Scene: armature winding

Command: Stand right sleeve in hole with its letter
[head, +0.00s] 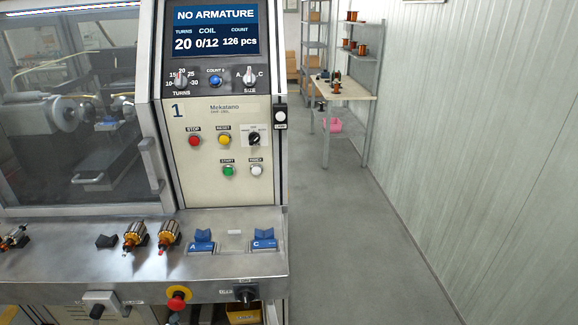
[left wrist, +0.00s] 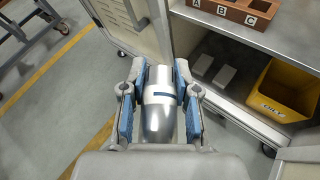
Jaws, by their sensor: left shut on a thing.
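In the left wrist view, my left gripper (left wrist: 159,72) is shut on a silver metal sleeve (left wrist: 160,118) between its blue-padded fingers. The sleeve has a small dark-blue mark near its upper part; I cannot read a letter on it. A brown wooden block (left wrist: 222,10) with dark holes lies on a grey surface at the top right, its front labelled A, B and C. The sleeve is apart from the block, over the floor in this picture. Neither gripper shows in the head view, and my right gripper is in no view.
A yellow bin (left wrist: 278,92) and two grey blocks (left wrist: 201,65) sit on the lower shelf in the wrist view. In the head view, the winding machine's ledge (head: 130,275) carries several armatures (head: 135,234) and blue cradles A (head: 202,246) and C (head: 264,244). The floor aisle (head: 345,230) is clear.

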